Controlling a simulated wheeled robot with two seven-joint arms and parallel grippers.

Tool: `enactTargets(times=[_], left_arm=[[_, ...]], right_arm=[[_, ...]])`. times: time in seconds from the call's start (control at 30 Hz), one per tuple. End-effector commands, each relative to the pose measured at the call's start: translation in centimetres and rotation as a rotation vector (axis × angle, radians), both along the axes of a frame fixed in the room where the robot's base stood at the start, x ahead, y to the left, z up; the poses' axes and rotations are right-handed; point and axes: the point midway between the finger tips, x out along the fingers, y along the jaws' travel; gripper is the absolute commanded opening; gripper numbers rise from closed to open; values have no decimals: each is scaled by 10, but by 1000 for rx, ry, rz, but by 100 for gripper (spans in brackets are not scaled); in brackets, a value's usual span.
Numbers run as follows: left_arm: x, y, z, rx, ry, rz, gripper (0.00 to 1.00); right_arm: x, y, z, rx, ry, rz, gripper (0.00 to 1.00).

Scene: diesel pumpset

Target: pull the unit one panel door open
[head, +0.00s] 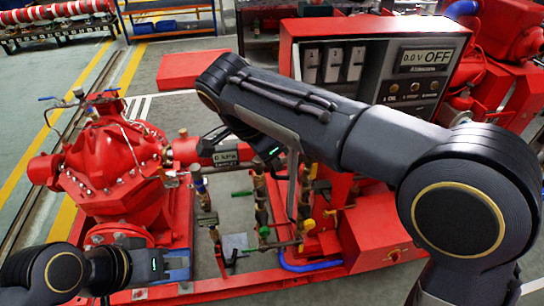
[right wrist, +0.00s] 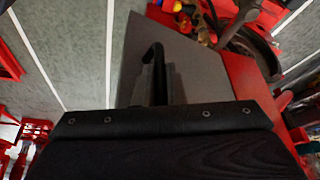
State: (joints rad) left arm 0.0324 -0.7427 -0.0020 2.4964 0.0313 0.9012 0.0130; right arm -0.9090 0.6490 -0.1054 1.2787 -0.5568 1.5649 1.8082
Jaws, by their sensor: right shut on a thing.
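The control panel (head: 427,60) is a red cabinet with a grey face, a display reading "0.0 V OFF" and a row of switches. My right arm crosses in front of its lower part. In the right wrist view a dark grey flat panel, seemingly the door (right wrist: 205,72), carries a black bar handle (right wrist: 153,55). How far the door stands open cannot be told. My left gripper (head: 176,264) is low at the left, beside the red pump, its fingers unclear.
Several valves and thin pipes (head: 262,205) rise from the red base frame below my right arm. Grey floor (head: 190,108) is open behind the pump.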

Motion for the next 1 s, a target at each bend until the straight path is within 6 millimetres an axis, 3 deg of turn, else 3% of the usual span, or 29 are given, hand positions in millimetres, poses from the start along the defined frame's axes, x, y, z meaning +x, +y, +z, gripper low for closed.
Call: enactTargets(times=[0.1,0.13,0.3,0.63,1.0], left_arm=[[0,0,0,0,0,0,36],[0,0,0,0,0,0,36],[0,0,0,0,0,0,36],[0,0,0,0,0,0,36],[0,0,-1,0,0,0,36]], right_arm=[[2,-1,2,1,-5,-1,0],[2,-1,2,1,-5,-1,13],[1,-1,2,2,-4,-2,32],[0,2,6,1,-3,-1,32],[-13,20,61,2,-6,-1,32]])
